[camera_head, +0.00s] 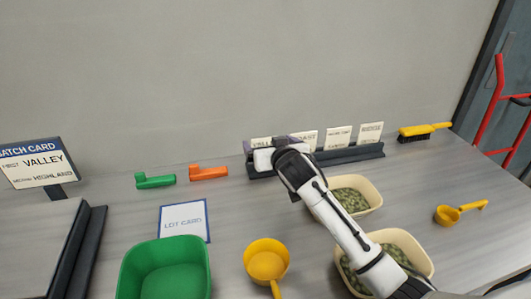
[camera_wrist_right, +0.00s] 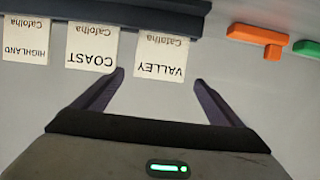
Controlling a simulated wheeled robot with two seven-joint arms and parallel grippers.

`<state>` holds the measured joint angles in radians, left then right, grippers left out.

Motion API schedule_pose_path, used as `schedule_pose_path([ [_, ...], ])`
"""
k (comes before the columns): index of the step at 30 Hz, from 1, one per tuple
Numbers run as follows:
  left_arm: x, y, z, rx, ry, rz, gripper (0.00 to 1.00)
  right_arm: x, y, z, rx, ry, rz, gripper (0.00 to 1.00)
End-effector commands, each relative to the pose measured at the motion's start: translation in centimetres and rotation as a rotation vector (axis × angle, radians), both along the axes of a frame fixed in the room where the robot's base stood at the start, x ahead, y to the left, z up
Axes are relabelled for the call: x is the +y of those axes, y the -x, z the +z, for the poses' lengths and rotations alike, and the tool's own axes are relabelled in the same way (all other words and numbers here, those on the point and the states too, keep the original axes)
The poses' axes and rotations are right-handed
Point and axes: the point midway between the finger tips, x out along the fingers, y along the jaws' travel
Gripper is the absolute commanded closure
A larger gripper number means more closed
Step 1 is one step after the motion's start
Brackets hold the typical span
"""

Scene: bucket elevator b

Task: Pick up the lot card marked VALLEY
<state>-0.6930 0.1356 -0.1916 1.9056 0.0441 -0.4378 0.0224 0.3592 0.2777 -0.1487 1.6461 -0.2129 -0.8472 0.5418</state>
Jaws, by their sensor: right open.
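The lot card marked VALLEY (camera_wrist_right: 165,58) stands in a dark rack (camera_head: 345,156), at the rack's left end in the head view. Only part of it (camera_head: 262,141) shows there behind my right gripper (camera_head: 266,148). In the right wrist view the card appears upside down, between the two spread fingers of my right gripper (camera_wrist_right: 158,78). The gripper is open and holds nothing; whether a finger touches the card cannot be told. The COAST card (camera_wrist_right: 92,48) stands beside it, close to one finger. My left gripper is out of view.
The HIGHLAND card (camera_wrist_right: 25,45) and another card (camera_head: 371,132) share the rack. Orange (camera_head: 208,172) and green (camera_head: 155,181) pieces lie left of it. Tan bins (camera_head: 374,188) stand under my right arm. A blue-bordered LOT CARD sheet (camera_head: 184,220) and green bin (camera_head: 165,250) are front left.

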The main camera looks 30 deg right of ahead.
Motion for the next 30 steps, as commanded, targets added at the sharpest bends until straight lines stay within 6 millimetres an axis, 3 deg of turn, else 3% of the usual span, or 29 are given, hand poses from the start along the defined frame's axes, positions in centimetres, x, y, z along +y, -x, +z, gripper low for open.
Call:
schedule_pose_path([
  [9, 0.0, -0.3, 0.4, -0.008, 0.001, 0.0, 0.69, -1.0, -3.4, -1.8, 0.001, 0.002, 0.0, 0.09],
  [20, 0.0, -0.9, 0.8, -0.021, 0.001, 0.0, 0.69, -1.2, -4.0, -2.1, 0.0, 0.001, 0.0, 0.09],
  [27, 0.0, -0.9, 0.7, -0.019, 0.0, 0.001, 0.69, -1.2, -4.0, -2.1, 0.0, 0.001, 0.0, 0.48],
  [30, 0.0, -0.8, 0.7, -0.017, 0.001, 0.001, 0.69, -1.2, -4.0, -2.1, 0.0, 0.001, 0.0, 0.5],
])
